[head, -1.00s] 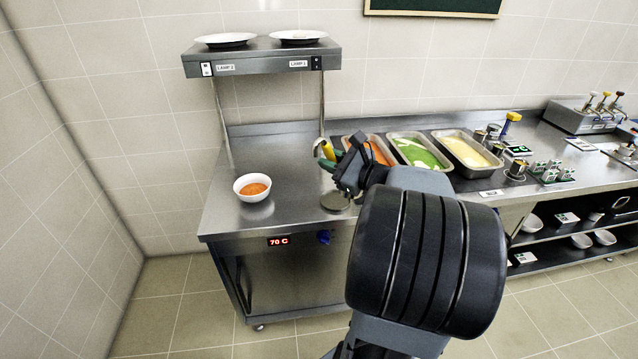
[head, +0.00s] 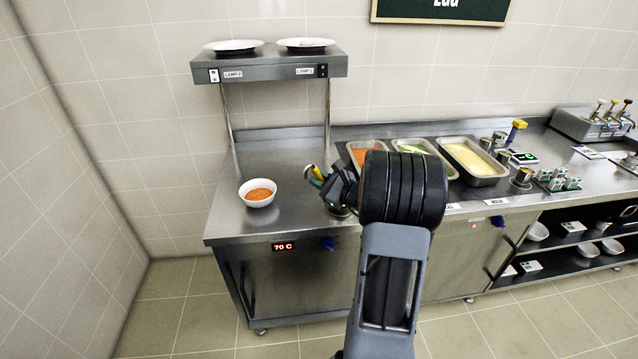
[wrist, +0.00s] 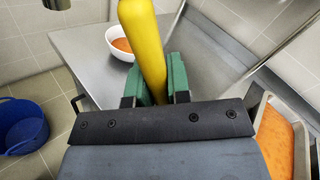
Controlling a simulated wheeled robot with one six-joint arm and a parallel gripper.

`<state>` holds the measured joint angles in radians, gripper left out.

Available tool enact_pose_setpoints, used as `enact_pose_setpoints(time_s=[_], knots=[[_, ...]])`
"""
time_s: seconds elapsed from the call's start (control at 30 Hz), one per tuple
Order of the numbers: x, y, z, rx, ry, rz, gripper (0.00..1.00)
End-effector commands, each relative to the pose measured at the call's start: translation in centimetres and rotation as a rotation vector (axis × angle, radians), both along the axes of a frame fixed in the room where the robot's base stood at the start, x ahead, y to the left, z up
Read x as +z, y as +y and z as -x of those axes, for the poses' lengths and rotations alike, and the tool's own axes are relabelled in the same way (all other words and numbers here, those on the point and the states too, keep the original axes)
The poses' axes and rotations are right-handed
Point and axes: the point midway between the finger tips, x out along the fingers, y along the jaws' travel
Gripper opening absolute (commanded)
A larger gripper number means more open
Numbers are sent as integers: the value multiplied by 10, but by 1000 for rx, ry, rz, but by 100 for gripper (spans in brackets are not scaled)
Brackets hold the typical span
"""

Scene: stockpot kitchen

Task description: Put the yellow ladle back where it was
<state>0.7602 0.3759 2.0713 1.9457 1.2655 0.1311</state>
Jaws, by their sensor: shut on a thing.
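The yellow ladle's handle (wrist: 143,45) stands between the green fingertips of my gripper (wrist: 153,78) in the wrist view, and the gripper is shut on it. In the head view the yellow handle (head: 318,173) shows as a small part at my gripper (head: 322,180), above the steel counter (head: 285,208).
Trays of orange (head: 366,148), green (head: 412,147) and yellow (head: 476,158) food are set in the counter right of my gripper, partly behind my arm. A lamp shelf (head: 268,68) with two plates stands above the counter. A blue bucket (wrist: 22,124) is on the floor.

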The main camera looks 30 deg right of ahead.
Motion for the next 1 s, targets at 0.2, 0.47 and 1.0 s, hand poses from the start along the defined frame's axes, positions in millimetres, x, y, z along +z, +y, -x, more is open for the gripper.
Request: enact_pose_setpoints(time_s=[0.2,0.47,1.0], knots=[[-11,0,0,-1,-2,1,0],[-15,0,0,0,-2,1,0],[-13,0,0,-1,0,0,43]])
